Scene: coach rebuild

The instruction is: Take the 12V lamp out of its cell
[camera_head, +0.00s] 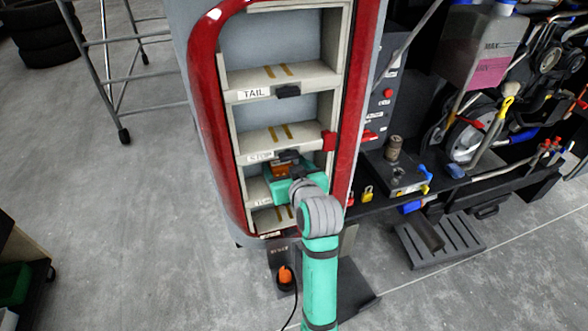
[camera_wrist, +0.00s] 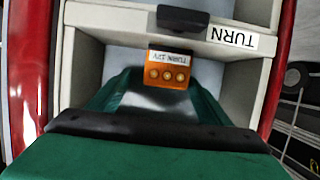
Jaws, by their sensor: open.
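The 12V lamp is an orange block (camera_wrist: 167,74) with a white label reading TURN 12V and a row of three gold contacts. It sits in the cell whose front lip carries the TURN label (camera_wrist: 234,37), upside down in the wrist view. Its orange side (camera_head: 279,169) also shows in the head view, partly hidden by my gripper. My teal gripper (camera_head: 294,183) is open and reaches into this lower cell, close to the lamp. In the wrist view its green body covers the lower part, and I cannot tell whether the fingers touch the lamp.
The red-framed light housing (camera_head: 211,84) has stacked cells, with TAIL (camera_head: 254,94) and STOP (camera_head: 260,157) labels above. A black tab (camera_wrist: 183,18) sits on the TURN lip. A red tab (camera_head: 328,140) is at the right wall. A dark bench (camera_head: 400,180) stands to the right.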

